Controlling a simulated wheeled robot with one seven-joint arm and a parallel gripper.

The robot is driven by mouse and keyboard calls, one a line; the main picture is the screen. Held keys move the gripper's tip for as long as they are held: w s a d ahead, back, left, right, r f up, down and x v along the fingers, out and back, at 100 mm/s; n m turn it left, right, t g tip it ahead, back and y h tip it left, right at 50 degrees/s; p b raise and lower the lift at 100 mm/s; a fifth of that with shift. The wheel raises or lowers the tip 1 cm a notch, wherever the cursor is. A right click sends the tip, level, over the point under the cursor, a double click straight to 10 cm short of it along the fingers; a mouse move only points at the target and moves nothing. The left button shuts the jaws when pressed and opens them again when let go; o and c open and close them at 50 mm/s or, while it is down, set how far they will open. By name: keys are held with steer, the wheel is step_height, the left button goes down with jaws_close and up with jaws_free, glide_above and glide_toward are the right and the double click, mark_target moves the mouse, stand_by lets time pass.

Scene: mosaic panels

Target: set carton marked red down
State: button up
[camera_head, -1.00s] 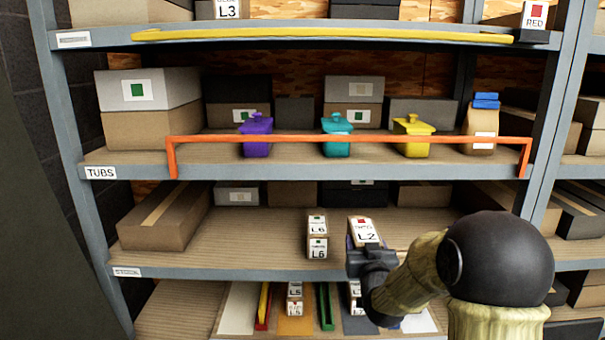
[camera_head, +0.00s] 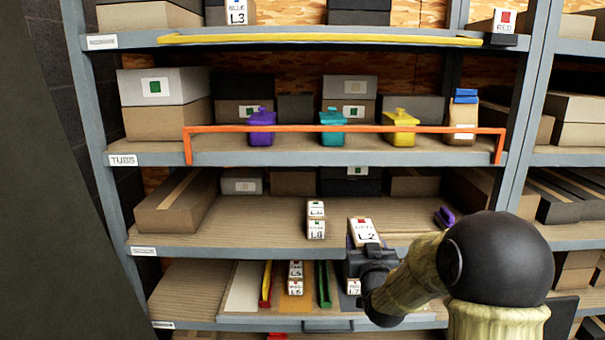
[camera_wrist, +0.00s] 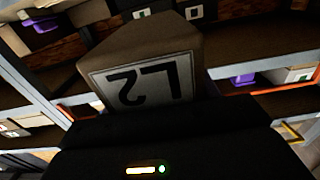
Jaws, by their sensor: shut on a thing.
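A small carton (camera_head: 364,231) with a white label, a red mark and "L2" is held in my gripper (camera_head: 366,251), in front of the middle shelf's front edge. In the wrist view the carton (camera_wrist: 150,75) fills the middle, its "L2" label upside down, close against my dark gripper (camera_wrist: 165,130). My gripper is shut on it; the fingertips are mostly hidden. A box marked RED (camera_head: 504,25) stands on the top shelf at the right.
An orange rail (camera_head: 350,129) crosses the shelf with purple, teal and yellow tubs. A long brown box (camera_head: 175,205) lies at the middle shelf's left. A purple item (camera_head: 444,217) lies at its right.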

steer(key=shift+s+r, duration=0.1)
steer(key=shift+s, duration=0.1)
steer(key=shift+s+f, duration=0.2)
steer(key=shift+f, duration=0.1)
steer(key=s+f, duration=0.3)
steer(key=f, duration=0.8)
steer(key=s+f, duration=0.3)
steer(key=f, duration=0.8)
steer(key=shift+s, duration=0.15)
steer(key=shift+f, duration=0.1)
step_height(320, 180, down, 15)
steer(key=shift+s+r, duration=0.2)
steer(key=shift+s, duration=0.1)
